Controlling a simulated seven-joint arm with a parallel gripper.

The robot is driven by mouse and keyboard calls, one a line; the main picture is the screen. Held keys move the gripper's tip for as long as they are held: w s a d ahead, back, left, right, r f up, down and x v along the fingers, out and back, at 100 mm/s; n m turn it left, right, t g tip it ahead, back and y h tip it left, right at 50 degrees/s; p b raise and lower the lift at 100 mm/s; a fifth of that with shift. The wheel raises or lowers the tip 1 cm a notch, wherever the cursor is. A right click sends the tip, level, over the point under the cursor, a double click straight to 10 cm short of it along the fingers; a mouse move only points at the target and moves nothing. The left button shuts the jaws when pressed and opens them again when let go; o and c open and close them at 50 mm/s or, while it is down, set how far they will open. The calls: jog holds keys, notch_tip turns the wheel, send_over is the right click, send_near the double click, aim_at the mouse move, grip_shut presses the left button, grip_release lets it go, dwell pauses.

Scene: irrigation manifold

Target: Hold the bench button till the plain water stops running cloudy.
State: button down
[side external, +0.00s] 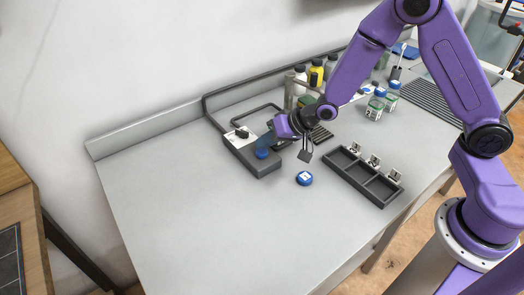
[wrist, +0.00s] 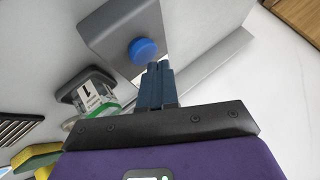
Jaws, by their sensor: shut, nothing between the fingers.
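The round blue button (side external: 261,154) sits on a grey box (side external: 240,158) on the bench. It also shows in the wrist view (wrist: 142,50), just beyond my fingertips. My gripper (side external: 263,145) is shut and empty, its dark blue fingers together right by the button; the fingers also show in the wrist view (wrist: 158,68). I cannot tell whether they touch the button or press it. A clear container with a dark top and a label marked 1 (wrist: 92,90) is left of the fingers in the wrist view. No running water can be made out.
A blue-topped round item (side external: 304,178) lies in front of the box. A dark compartment tray (side external: 362,177) with small white tags is to the right. Bottles (side external: 316,75) stand at the back, and blue-capped jars (side external: 376,103) further right. The bench's left front is clear.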

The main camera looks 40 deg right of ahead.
aim_at(266, 152)
jog(key=shift+r, duration=0.3)
jog(key=shift+r, duration=2.5)
